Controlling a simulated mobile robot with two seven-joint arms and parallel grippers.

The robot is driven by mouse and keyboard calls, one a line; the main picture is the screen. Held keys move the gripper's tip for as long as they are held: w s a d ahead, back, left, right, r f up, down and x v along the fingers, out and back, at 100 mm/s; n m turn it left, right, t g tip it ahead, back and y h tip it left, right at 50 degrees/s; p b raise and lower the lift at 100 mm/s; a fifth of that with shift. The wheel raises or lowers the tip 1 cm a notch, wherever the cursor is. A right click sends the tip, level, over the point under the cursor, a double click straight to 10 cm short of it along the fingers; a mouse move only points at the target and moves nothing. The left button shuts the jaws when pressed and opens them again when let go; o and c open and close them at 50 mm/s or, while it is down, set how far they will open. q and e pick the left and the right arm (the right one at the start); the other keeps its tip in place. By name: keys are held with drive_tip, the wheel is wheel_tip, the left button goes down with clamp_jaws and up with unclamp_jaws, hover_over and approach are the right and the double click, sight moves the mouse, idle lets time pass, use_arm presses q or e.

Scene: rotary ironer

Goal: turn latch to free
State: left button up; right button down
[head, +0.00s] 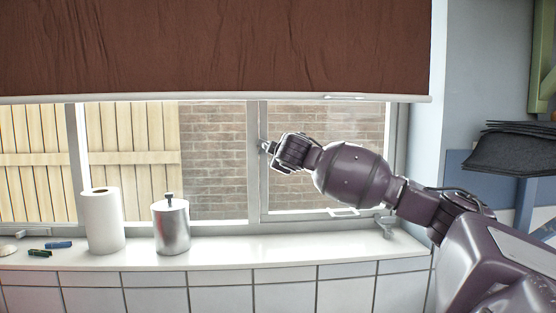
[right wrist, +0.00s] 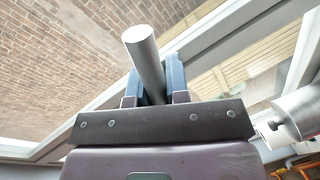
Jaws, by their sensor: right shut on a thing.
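The window latch is a grey metal handle (right wrist: 144,52), seen in the right wrist view as a round bar rising between two blue fingers. My right gripper (right wrist: 152,85) is shut on this bar, which stands out past the fingertips. In the head view my right gripper (head: 272,148) reaches in from the right to the window's upright middle bar (head: 253,185). It mostly hides the latch there, so I cannot tell the latch's turn angle. My left gripper is not in view.
A metal canister (head: 171,228) and a paper towel roll (head: 101,222) stand on the white sill (head: 300,246). Small green and blue items lie at its left end. A brown blind (head: 215,45) hangs above. A second metal fitting (head: 384,223) sits at the window's lower right.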

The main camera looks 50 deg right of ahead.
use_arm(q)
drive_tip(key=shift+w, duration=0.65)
use_arm(e)
drive_tip(key=shift+s+d+r+n+g, duration=0.1)
drive_tip(key=shift+r+n+g, duration=0.2)
drive_tip(key=shift+n, duration=0.3)
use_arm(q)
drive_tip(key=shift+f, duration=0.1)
use_arm(e)
drive_tip(key=c, duration=1.1)
unclamp_jaws()
use_arm(q)
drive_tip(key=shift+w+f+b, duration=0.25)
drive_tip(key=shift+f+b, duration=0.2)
drive_tip(key=shift+b, duration=0.35)
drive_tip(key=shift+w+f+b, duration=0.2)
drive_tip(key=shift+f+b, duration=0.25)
drive_tip(key=shift+b, duration=0.35)
use_arm(e)
drive_tip(key=v, duration=1.1)
